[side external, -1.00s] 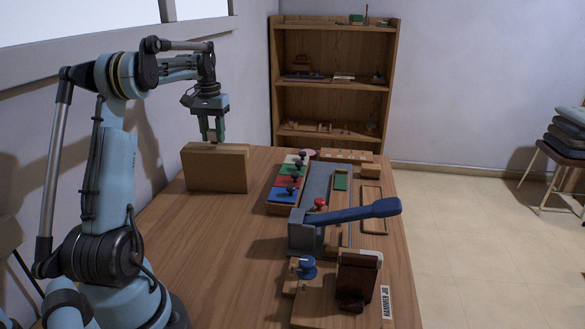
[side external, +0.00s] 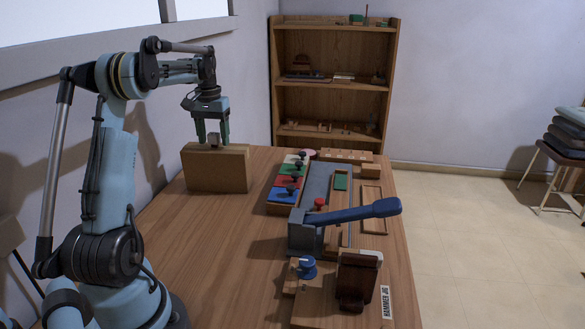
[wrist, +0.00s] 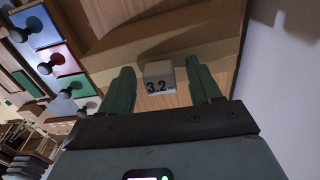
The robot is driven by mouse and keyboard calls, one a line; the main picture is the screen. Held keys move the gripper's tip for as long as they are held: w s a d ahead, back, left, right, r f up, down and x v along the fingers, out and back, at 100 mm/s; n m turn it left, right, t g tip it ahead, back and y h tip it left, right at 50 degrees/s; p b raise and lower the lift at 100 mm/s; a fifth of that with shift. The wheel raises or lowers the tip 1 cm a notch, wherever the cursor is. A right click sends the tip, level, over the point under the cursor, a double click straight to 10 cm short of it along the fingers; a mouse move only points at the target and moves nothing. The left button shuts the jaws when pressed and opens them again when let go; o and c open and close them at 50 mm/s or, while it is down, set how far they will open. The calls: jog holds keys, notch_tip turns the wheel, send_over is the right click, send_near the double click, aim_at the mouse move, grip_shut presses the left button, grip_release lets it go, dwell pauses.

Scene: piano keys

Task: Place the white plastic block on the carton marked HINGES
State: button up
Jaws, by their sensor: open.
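A small pale block (side external: 214,141) rests on top of the brown carton (side external: 217,171) at the back left of the table. In the wrist view the block (wrist: 158,76) shows the dark marking "3.2" on one face. No HINGES lettering can be read on the carton from here. My gripper (side external: 212,136) is just above the carton top with its green fingers spread. One finger is on each side of the block, with a visible gap on both sides in the wrist view (wrist: 160,70).
A tray of coloured panels with dark knobs (side external: 288,184) lies right of the carton. A grey clamp with a long blue lever (side external: 355,212) and a hammer jig (side external: 357,282) stand nearer. The table's left front is clear. A wall runs close behind the carton.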

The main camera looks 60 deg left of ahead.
aim_at(214, 134)
notch_tip(214, 134, up, 12)
jog(key=f, duration=0.1)
jog(key=w+d+r+m+t+y, duration=0.15)
jog(key=w+d, duration=0.35)
jog(key=d, duration=0.5)
jog(key=s+d+f+m+t, duration=0.1)
jog(key=d+f+m+t, duration=0.1)
jog(key=d, duration=0.8)
jog(key=d+f+m+t, duration=0.1)
jog(key=d+f+m, duration=0.2)
jog(key=d, duration=0.7)
jog(key=s+d+f+m+t+h, duration=0.1)
jog(key=s+d+f+m+t, duration=0.1)
jog(key=s+d+f, duration=0.3)
jog(key=d+f, duration=0.2)
jog(key=d, duration=0.2)
jog(key=shift+s+d+f+t, duration=0.15)
jog(key=shift+s+f+t, duration=0.15)
jog(key=shift+s+t, duration=0.1)
jog(key=shift+m+h, duration=0.25)
